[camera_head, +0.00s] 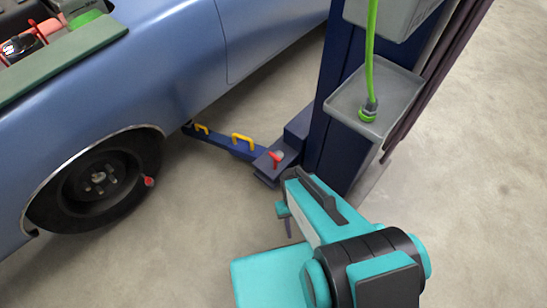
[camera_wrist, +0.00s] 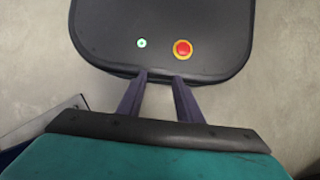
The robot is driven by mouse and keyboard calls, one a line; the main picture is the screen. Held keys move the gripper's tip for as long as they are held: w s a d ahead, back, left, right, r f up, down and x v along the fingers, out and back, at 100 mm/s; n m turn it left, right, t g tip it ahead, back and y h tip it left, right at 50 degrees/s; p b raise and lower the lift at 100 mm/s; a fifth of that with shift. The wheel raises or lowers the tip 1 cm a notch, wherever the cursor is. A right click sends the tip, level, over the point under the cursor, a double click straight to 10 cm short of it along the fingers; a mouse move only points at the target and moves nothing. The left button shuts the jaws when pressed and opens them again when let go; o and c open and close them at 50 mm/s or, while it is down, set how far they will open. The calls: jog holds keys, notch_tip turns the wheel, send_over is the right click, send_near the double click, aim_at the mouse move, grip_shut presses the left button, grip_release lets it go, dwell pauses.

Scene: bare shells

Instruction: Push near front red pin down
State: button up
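The red pin (camera_head: 276,157) stands with its T-shaped handle up on the blue foot (camera_head: 270,170) of the lift arm (camera_head: 238,147), beside the lift post. How far down it sits cannot be told. My gripper (camera_head: 288,228) is nearer the camera, below and slightly right of the pin in the head view, apart from it, pointing down over the floor. In the wrist view my gripper (camera_wrist: 161,76) shows two dark fingers with a clear gap and nothing between them. The pin is not in the wrist view.
The blue lift post (camera_head: 335,150) with a grey tray (camera_head: 372,95) and green hose (camera_head: 371,40) stands close behind my arm. A blue car (camera_head: 170,60) with its wheel (camera_head: 97,185) is left. Yellow handles (camera_head: 242,138) sit on the lift arm. The floor (camera_head: 190,250) between is clear.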

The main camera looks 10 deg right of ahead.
jog(key=w+f+n+t+b, duration=0.1)
jog(key=w+f+b, duration=0.1)
jog(key=w+b, duration=0.75)
jog(key=w+f+n+t+b, duration=0.1)
jog(key=w+f+t+b, duration=0.15)
jog(key=w+b, duration=0.75)
jog(key=w+r+n+t+b, duration=0.1)
jog(key=w+r+b, duration=0.2)
jog(key=w+b, duration=0.4)
jog(key=w+d+r+n+t+b, duration=0.1)
jog(key=w+r+b, duration=0.3)
jog(key=w, duration=0.9)
jog(key=shift+w+d+r+n+b, duration=0.2)
jog(key=shift+w+d+n+b, duration=0.15)
jog(key=shift+b, duration=1.25)
jog(key=shift+a, duration=0.1)
